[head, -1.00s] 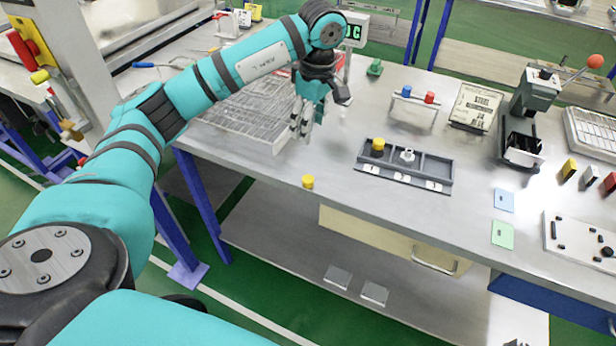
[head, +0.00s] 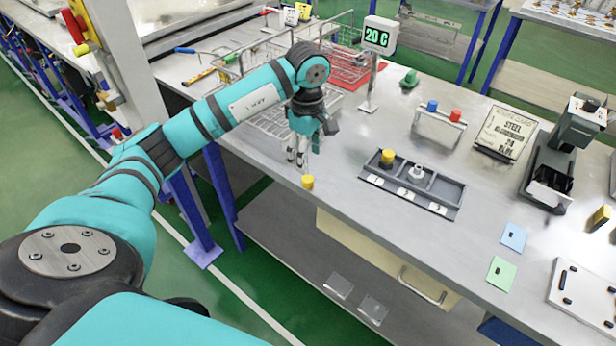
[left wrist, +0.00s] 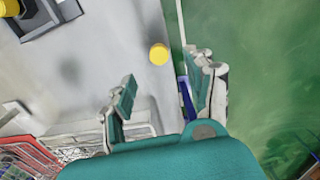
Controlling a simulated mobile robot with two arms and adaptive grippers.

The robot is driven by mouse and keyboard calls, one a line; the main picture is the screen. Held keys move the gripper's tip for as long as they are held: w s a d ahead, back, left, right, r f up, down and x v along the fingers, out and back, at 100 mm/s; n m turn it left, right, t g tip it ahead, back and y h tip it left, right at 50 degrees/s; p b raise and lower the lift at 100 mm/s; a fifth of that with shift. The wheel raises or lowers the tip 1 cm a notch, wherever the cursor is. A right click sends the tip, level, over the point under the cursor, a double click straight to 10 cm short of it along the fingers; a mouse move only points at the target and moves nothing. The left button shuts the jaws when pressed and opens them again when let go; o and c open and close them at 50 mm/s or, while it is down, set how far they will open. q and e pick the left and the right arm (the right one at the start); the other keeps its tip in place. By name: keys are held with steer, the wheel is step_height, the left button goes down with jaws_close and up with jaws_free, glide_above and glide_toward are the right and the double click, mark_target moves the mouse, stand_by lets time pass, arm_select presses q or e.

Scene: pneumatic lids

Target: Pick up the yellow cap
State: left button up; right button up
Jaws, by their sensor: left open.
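A small yellow cap (head: 307,182) stands on the grey bench top close to its front edge. It also shows in the left wrist view (left wrist: 158,54), ahead of the space between the fingers. My left gripper (head: 297,160) is open and empty, just above and behind the cap in the head view, not around it. In the left wrist view its fingers (left wrist: 166,88) are spread apart. A second yellow round piece (head: 387,157) sits in the first compartment of a dark numbered tray (head: 445,190). My right gripper is not in view.
A wire basket (head: 265,120) stands behind my left gripper. A rack with a blue and a red piece (head: 440,118) stands behind the tray. The bench top between cap and tray is clear.

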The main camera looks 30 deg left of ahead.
mark_target(308, 179)
arm_select(q)
step_height(308, 179, down, 2)
steer(key=shift+f, duration=0.25)
steer(key=shift+f+p, duration=0.35)
steer(key=shift+p, duration=0.15)
step_height(308, 179, down, 4)
steer(key=shift+r+p, duration=0.2)
steer(key=shift+p, duration=0.6)
steer(key=shift+f, duration=0.3)
steer(key=shift+w+f, duration=0.1)
steer(key=shift+f, duration=0.05)
steer(key=c, duration=0.7)
steer(key=shift+c, duration=0.3)
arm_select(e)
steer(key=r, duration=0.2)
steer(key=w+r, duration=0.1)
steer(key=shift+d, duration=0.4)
